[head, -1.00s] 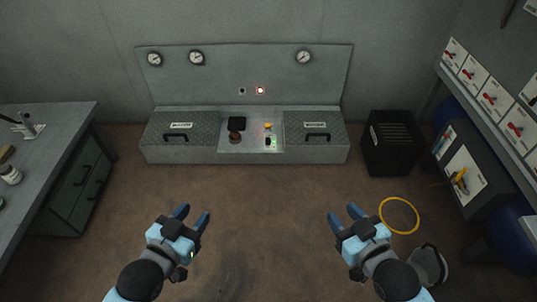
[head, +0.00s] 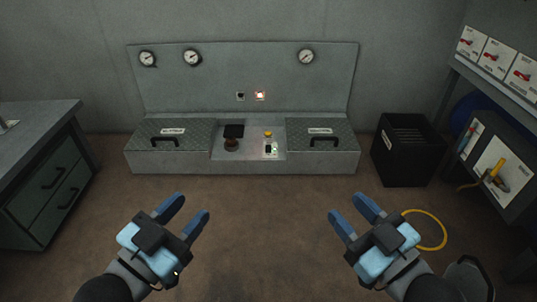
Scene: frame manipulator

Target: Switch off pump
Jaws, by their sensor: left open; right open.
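A low grey console (head: 240,166) stands against the back wall. Between its two hatches is a small panel with a brown-and-black joystick (head: 232,143), a yellow-topped button (head: 268,134) and a small black-and-white switch (head: 270,149). Which control belongs to the pump cannot be read. On the upright backboard are a dark indicator (head: 240,96) and a lit, red-framed indicator (head: 260,95). My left gripper (head: 190,209) is open and empty over the floor, front left of the console. My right gripper (head: 350,211) is open and empty, front right. Both are well apart from the console.
A grey drawer cabinet (head: 60,180) stands at the left and a black bin (head: 408,150) right of the console. Red-handled switch boxes (head: 496,58) sit on a right shelf. A yellow ring (head: 440,232) lies near my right gripper. The floor ahead is clear.

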